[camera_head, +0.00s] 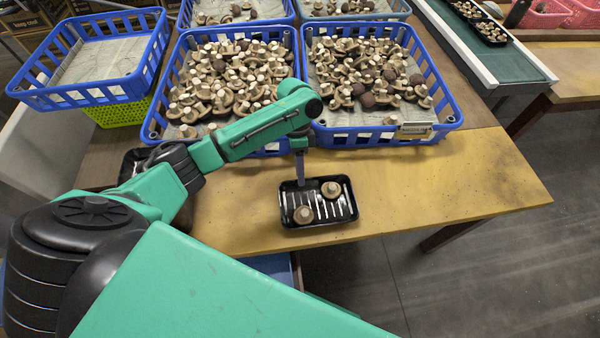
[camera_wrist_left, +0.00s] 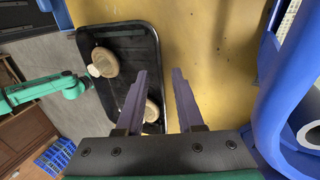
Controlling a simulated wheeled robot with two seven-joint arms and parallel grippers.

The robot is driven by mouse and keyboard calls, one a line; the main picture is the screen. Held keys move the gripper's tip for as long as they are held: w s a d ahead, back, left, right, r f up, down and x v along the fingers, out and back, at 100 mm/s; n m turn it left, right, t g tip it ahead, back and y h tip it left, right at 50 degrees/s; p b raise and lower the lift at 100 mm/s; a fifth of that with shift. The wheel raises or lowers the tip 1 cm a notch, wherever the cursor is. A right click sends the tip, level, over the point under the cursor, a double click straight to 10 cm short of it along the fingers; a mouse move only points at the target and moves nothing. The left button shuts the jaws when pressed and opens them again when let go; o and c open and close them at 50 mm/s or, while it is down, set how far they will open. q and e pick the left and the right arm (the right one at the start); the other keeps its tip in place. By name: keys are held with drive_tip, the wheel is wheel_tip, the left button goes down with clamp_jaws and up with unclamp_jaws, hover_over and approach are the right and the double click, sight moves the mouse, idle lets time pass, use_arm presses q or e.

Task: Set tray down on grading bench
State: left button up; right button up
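A black tray (camera_head: 345,212) holding two pale brown mushrooms (camera_head: 331,189) (camera_head: 303,214) is at the front of the yellow-brown grading bench (camera_head: 450,185). It looks level and at the bench surface; I cannot tell whether it bears fully on it. My left gripper (camera_head: 301,185) points down at the tray's far side. In the left wrist view, the left gripper's (camera_wrist_left: 160,75) two purple-grey fingers stand apart. The tray's rim (camera_wrist_left: 157,60) runs between them, with a visible gap to the right finger. My right gripper is not visible.
Two blue crates (camera_head: 440,124) (camera_head: 290,65) full of mushrooms stand just behind the tray. An emptier blue crate (camera_head: 60,95) sits at the far left, above a lime-green one (camera_head: 120,115). The bench is clear right of the tray. Its front edge is close.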

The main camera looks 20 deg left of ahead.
use_arm(q)
drive_tip(key=v, duration=1.3)
drive_tip(key=shift+w+r+p, duration=0.15)
drive_tip(key=shift+r+p, duration=0.15)
